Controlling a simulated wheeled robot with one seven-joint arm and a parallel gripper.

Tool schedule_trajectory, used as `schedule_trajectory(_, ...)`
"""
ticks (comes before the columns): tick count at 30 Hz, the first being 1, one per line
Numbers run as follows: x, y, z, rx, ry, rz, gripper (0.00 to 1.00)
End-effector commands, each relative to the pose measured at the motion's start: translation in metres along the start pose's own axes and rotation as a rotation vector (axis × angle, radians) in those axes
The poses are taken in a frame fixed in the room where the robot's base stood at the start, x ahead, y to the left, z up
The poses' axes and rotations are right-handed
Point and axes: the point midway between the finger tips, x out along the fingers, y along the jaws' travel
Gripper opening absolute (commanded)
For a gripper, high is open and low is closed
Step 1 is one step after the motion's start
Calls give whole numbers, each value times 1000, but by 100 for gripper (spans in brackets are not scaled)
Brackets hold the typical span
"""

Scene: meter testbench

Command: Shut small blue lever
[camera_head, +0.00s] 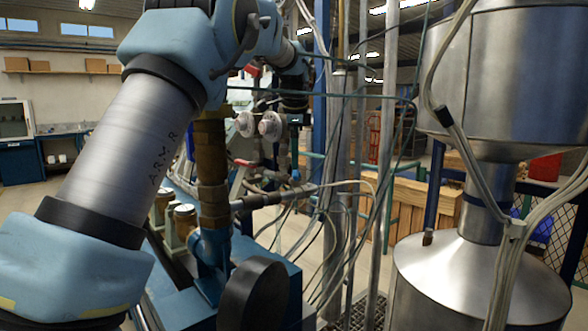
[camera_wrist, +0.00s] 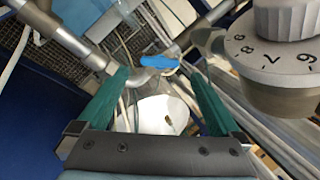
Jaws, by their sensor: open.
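The small blue lever (camera_wrist: 158,62) shows in the wrist view as a flat blue handle on a metal pipe fitting. It lies roughly crosswise, just beyond and between the fingertips. My gripper (camera_wrist: 156,78) has its two green fingers spread wide on either side, with nothing between them. I see no contact with the lever, and the exact gap is hard to judge. In the head view a small blue spot (camera_head: 295,175) on the pipework may be the same lever. My gripper cannot be made out clearly there behind my arm and the pipes.
A grey numbered dial (camera_wrist: 285,45) stands close on the right in the wrist view. Pipes and cables crowd around the lever. In the head view, a large steel vessel (camera_head: 510,85) stands at right, and a red handle (camera_head: 245,162) is on the pipework left of the blue spot.

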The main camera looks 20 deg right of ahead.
Motion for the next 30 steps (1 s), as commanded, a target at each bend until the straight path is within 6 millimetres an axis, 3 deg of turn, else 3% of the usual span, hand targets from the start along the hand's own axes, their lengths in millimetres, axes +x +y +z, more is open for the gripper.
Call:
schedule_trajectory(6,39,0,0,-1,-2,3,100)
schedule_trajectory(10,54,0,0,-2,-1,1,100)
schedule_trajectory(22,64,0,0,-1,-1,-1,100)
schedule_trajectory(30,64,0,0,-2,0,-1,72)
